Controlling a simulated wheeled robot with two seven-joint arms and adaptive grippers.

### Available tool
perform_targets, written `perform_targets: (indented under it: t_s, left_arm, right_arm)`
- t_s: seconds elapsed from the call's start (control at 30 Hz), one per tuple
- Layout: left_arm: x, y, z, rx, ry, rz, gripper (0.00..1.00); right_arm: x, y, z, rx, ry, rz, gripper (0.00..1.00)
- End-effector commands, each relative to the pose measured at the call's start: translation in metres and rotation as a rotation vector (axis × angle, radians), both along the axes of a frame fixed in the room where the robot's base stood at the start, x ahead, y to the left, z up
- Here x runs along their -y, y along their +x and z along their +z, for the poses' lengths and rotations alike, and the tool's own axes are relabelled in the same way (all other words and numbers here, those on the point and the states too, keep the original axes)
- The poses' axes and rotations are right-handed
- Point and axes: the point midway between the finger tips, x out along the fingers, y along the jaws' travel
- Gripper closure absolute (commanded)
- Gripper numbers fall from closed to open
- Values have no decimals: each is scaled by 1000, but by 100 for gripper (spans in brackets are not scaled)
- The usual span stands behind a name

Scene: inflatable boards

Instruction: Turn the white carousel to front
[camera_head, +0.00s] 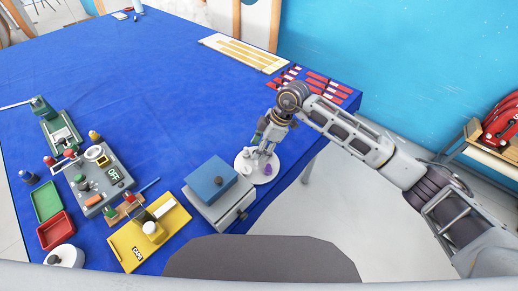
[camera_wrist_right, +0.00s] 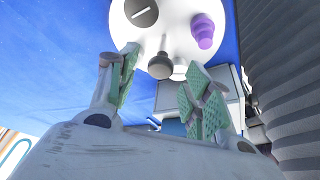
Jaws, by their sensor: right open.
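The white carousel (camera_head: 243,170) is a round white disc on the blue table, just behind the blue-topped box. It carries a purple piece (camera_head: 268,169) and other small parts, partly hidden by my gripper. In the right wrist view the carousel (camera_wrist_right: 183,38) shows a grey knob (camera_wrist_right: 160,66), the purple piece (camera_wrist_right: 203,30) and a dark slot. My right gripper (camera_head: 264,150) points down over the carousel. In the wrist view its green-padded fingers (camera_wrist_right: 162,82) are apart, with the knob appearing between their tips; I cannot tell whether they touch it. My left gripper is out of view.
A grey box with a blue top (camera_head: 211,180) stands close beside the carousel. A yellow tray (camera_head: 130,243), a grey panel (camera_head: 103,178), and green (camera_head: 47,201) and red (camera_head: 55,231) trays lie left. Red-and-white strips (camera_head: 325,84) lie behind my right arm. The middle table is clear.

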Motion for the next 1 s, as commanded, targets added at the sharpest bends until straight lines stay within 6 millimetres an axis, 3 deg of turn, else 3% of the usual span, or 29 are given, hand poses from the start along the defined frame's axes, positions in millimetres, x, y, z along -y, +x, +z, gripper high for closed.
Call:
perform_targets:
  t_s: [0.6,1.0]
  left_arm:
    - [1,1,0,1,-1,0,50]
    - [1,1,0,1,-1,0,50]
  right_arm:
    - [32,4,80,5,1,0,50]
    - [39,4,99,3,2,0,50]
